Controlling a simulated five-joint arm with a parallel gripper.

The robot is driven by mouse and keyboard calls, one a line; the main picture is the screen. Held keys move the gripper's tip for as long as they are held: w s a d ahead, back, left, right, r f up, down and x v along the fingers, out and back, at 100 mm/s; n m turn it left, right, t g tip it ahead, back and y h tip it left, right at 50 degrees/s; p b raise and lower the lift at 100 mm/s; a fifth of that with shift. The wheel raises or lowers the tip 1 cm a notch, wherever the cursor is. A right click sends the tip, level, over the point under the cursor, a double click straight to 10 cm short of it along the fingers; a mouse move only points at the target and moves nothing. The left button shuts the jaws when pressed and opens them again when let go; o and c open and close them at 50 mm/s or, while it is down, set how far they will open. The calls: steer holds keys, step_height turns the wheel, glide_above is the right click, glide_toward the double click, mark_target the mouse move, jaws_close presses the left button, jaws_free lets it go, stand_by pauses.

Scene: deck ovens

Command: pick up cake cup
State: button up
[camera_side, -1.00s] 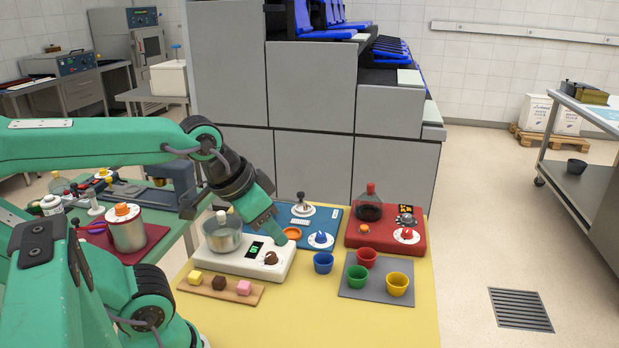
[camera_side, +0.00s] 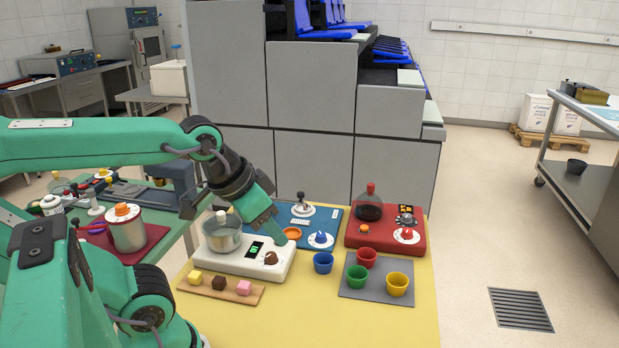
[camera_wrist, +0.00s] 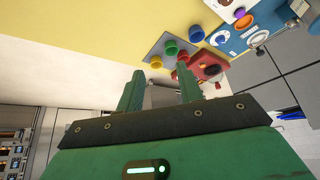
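Several small cups stand on the yellow table. The blue cup (camera_side: 323,262) stands on bare table left of a grey mat (camera_side: 350,292). The red cup (camera_side: 367,258), green cup (camera_side: 357,276) and yellow cup (camera_side: 398,285) stand on the mat. In the wrist view the blue (camera_wrist: 194,34), green (camera_wrist: 170,47), red (camera_wrist: 183,57) and yellow (camera_wrist: 156,62) cups lie beyond my fingers. My gripper (camera_wrist: 160,85) is open, its two green fingers apart with nothing between them. In the side view it hangs above the white scale, left of the cups and apart from them.
A white scale (camera_side: 226,263) with a metal pot (camera_side: 222,236) is beside my gripper. A board (camera_side: 208,289) with several small cubes lies in front of it. Blue (camera_side: 328,215) and red (camera_side: 385,238) units with knobs stand behind the cups. The table's front right is clear.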

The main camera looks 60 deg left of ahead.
steer(key=o, duration=0.7)
steer(key=shift+w, duration=0.1)
steer(key=w+a+f+n+g, duration=0.1)
steer(key=w+a+n+g, duration=0.2)
steer(key=w, duration=1.3)
steer(key=shift+w+a+f+n+g, duration=0.5)
steer(key=shift+w+f+n, duration=0.35)
steer(key=shift+w+f, duration=1.65)
steer(key=shift+w+a+f+n+g, duration=0.35)
steer(key=shift+w+a+f+n, duration=0.35)
steer(key=shift+w+f, duration=1.85)
steer(key=shift+w+a+f+n+g, duration=0.45)
steer(key=shift+w+f+n, duration=0.8)
steer(key=shift+f, duration=2.15)
